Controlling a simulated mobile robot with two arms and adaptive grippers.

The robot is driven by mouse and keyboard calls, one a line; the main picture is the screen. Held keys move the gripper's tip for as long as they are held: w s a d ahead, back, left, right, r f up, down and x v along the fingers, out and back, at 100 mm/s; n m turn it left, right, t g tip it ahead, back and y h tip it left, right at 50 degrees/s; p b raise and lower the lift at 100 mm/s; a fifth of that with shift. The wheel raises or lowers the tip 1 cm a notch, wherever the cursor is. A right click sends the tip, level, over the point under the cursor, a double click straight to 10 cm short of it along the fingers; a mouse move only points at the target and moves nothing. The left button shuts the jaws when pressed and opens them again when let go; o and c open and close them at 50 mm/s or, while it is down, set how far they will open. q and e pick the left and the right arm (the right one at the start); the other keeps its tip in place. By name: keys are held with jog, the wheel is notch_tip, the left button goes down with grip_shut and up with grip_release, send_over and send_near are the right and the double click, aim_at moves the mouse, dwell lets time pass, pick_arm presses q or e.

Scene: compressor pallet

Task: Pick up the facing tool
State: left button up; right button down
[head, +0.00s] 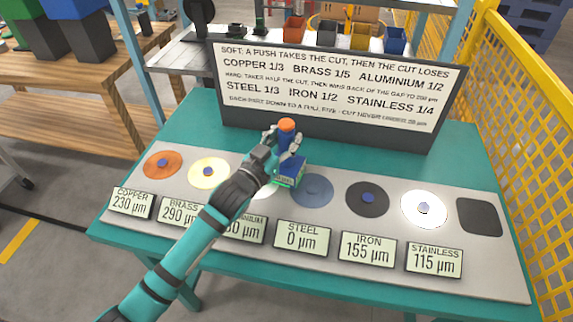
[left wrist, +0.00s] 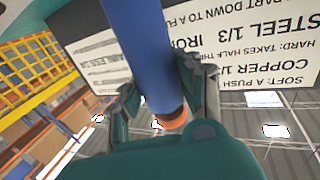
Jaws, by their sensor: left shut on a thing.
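The facing tool (head: 291,172) has a blue block at its foot, a blue upright handle and an orange top. It is over the back of the plate, between the aluminium and steel places. My left gripper (head: 278,150) is shut around its handle. In the left wrist view the blue handle (left wrist: 148,45) runs between the fingers of my left gripper (left wrist: 172,88), with the orange end below. I cannot tell whether the block touches the plate. The aluminium disc is mostly hidden by my arm. My right gripper is not in view.
A grey plate (head: 140,185) on the teal table (head: 185,125) bears copper (head: 162,165), brass (head: 208,173), steel (head: 312,190), iron (head: 367,199) and stainless (head: 424,209) discs. A dark square pad (head: 479,217) is bare. A sign (head: 335,90) stands behind; a yellow fence (head: 535,130) is at right.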

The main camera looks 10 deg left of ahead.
pick_arm(q)
grip_shut()
